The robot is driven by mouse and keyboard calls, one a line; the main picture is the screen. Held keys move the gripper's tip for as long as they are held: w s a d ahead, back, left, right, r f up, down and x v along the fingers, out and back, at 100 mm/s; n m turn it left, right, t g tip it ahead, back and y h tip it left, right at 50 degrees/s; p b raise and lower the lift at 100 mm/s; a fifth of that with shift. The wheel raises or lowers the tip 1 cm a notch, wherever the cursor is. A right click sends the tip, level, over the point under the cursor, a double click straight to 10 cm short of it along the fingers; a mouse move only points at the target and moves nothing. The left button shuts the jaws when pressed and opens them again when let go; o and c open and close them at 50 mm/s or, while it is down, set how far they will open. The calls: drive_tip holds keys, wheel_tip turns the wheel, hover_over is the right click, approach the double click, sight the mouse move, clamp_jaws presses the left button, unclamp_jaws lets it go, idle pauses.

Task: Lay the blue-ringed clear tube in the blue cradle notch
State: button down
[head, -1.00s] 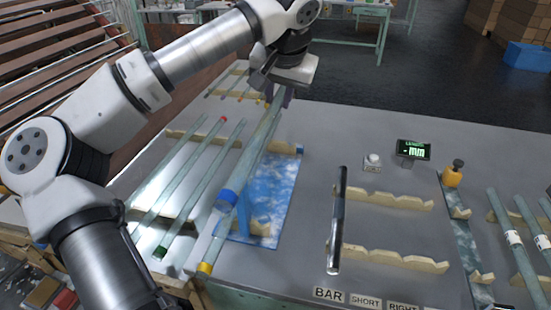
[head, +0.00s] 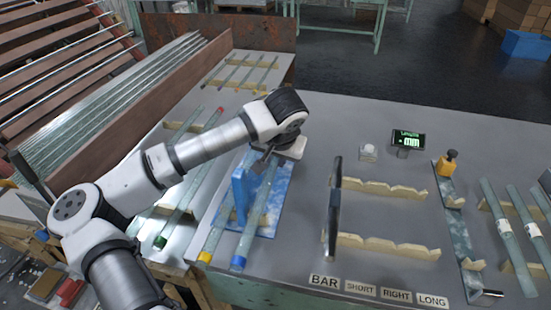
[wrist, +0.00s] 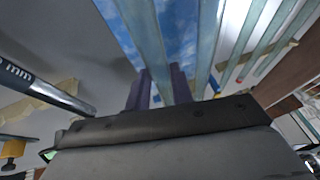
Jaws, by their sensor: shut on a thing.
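The clear tube with a blue ring (head: 239,261) at its near end slants over the cloudy-blue mat (head: 284,196), right of a blue upright plate (head: 239,190). My gripper (head: 267,160) is shut on this tube toward its far part. In the wrist view the tube (wrist: 143,33) runs between the two dark fingers (wrist: 156,92). The tube now sits low and close to the mat; I cannot tell whether it touches a wooden notched rest. My gripper and wrist hide the tube's far end and the far rest.
A yellow-ended tube (head: 206,256) lies just left of the held tube, with green-ended (head: 160,241) and red-ended tubes further left. Grey table lies bare between mat and bar.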

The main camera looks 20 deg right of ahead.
drive_tip(key=shift+f, duration=0.4)
drive_tip(key=shift+f+b, duration=0.5)
drive_tip(key=shift+b, duration=0.2)
drive_tip(key=c, duration=1.2)
unclamp_jaws()
drive_tip(key=shift+r+p, duration=0.5)
drive_tip(key=shift+p, duration=0.15)
drive_tip(key=b+v, duration=0.1)
drive_tip(key=v, duration=1.1)
